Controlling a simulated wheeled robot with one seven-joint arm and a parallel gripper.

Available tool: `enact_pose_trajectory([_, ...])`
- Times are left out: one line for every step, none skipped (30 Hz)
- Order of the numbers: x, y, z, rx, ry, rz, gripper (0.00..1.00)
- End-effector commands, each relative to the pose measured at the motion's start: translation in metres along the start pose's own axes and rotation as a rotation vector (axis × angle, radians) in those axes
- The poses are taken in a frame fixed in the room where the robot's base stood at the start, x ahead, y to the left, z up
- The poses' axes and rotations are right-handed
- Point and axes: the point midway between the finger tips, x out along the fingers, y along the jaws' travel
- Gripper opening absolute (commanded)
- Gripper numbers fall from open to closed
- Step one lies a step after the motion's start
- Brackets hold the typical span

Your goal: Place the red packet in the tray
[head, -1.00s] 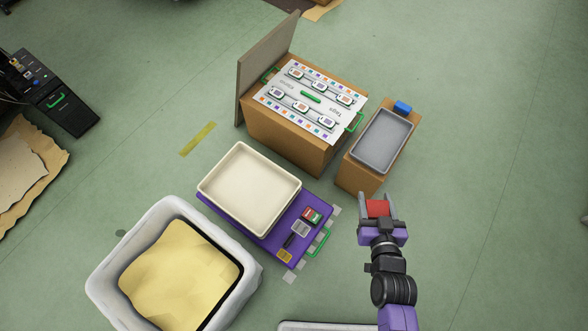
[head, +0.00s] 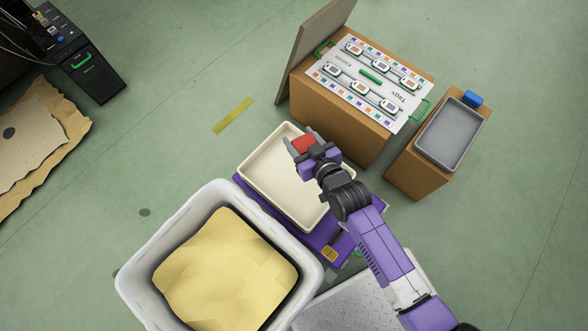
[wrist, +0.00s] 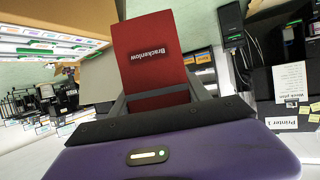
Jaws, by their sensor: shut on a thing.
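The red packet (head: 303,144) is held between the fingers of my gripper (head: 301,147). In the wrist view the packet (wrist: 152,50) stands out past the fingers, with the word "Brackenlow" on it. The cream tray (head: 265,173) lies on a purple base in the head view. My gripper and the packet appear over the tray's far right part, and my arm covers its right side. A grey tray (head: 450,134) stands on a cardboard box at the right. I cannot tell how high the packet is above the cream tray.
A white bin (head: 150,290) with a yellow lining stands in front of the cream tray. A cardboard box (head: 335,128) with a tag board (head: 370,76) and an upright panel (head: 318,45) stands behind it. Green floor is open at the left.

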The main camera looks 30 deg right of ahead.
Motion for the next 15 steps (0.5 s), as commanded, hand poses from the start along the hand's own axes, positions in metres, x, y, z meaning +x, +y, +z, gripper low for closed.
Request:
enact_pose_trajectory([0.016, 0.001, 0.019, 0.0, 0.004, 0.0, 0.13])
enact_pose_trajectory([0.022, 0.001, 0.023, 0.0, 0.004, 0.0, 0.13])
enact_pose_trajectory([0.03, 0.001, 0.028, -0.001, 0.004, 0.001, 0.13])
enact_pose_trajectory([0.036, 0.001, 0.032, -0.002, 0.004, 0.001, 0.13])
enact_pose_trajectory([0.041, 0.001, 0.036, -0.002, 0.004, 0.001, 0.13])
enact_pose_trajectory([0.048, 0.002, 0.04, -0.001, 0.004, 0.001, 0.13])
enact_pose_trajectory([0.053, 0.002, 0.044, 0.0, 0.003, 0.002, 0.13])
enact_pose_trajectory([0.058, 0.002, 0.047, 0.0, 0.003, 0.002, 0.13])
enact_pose_trajectory([0.064, 0.003, 0.05, 0.0, 0.003, 0.003, 0.13])
enact_pose_trajectory([0.067, 0.003, 0.052, 0.0, 0.003, 0.003, 0.13])
enact_pose_trajectory([0.071, 0.003, 0.054, -0.001, 0.002, 0.004, 0.13])
enact_pose_trajectory([0.075, 0.003, 0.057, -0.001, 0.002, 0.005, 0.13])
enact_pose_trajectory([0.077, 0.004, 0.058, -0.001, 0.002, 0.005, 0.13])
enact_pose_trajectory([0.08, 0.004, 0.059, -0.001, 0.002, 0.005, 0.13])
enact_pose_trajectory([0.082, 0.004, 0.059, 0.0, 0.002, 0.006, 0.13])
